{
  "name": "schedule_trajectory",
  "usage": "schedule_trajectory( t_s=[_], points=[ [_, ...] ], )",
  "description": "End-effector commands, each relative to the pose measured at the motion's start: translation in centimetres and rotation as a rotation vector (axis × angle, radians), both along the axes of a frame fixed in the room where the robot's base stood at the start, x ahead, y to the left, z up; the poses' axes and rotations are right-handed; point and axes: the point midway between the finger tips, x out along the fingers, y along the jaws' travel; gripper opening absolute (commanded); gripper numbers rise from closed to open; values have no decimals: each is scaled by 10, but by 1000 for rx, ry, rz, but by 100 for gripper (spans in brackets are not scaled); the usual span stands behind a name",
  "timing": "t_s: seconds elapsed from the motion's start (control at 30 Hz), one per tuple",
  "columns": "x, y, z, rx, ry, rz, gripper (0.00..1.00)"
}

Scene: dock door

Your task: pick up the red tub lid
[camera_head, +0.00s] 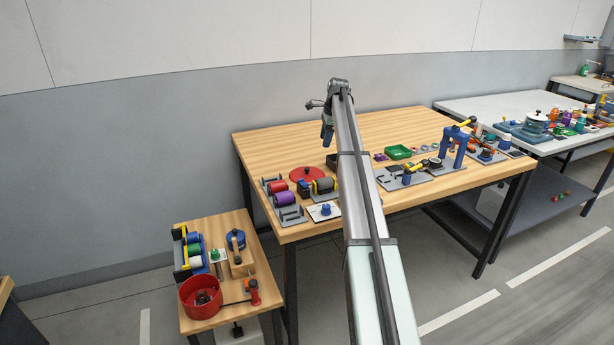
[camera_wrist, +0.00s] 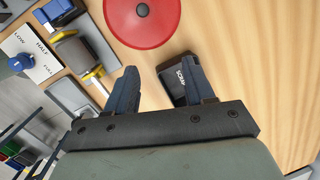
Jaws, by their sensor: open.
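The red tub lid (camera_head: 307,174) is a flat red disc lying on the wooden table, behind the row of rollers. In the wrist view the red tub lid (camera_wrist: 158,20) is at the top middle, with a small dark knob at its centre and its far edge cut off by the frame. My gripper (camera_wrist: 158,80) is open and empty, its two dark fingers apart and pointing toward the lid. The lid lies beyond the fingertips, not between them.
A dark block with white lettering (camera_wrist: 184,78) is beside the right finger. A yellow-ended roller (camera_wrist: 78,55) on a grey stand is left of the fingers, and a white label plate (camera_wrist: 32,52) lies farther left. Bare wood (camera_wrist: 260,60) is clear at the right.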

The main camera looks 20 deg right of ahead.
Motion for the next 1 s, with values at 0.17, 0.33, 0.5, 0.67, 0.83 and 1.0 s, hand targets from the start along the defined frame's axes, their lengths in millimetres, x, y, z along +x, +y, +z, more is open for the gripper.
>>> schedule_trajectory(
  t_s=[0.17,0.33,0.5,0.67,0.83,1.0],
  points=[
    [17,51,10,-73,124,-81,53],
    [20,71,14,-110,176,-126,53],
    [19,73,7,-117,184,-135,53],
    [19,73,-14,-115,183,-134,53],
    [18,73,-43,-114,183,-133,53],
    [19,73,-66,-114,182,-133,53]
  ],
)
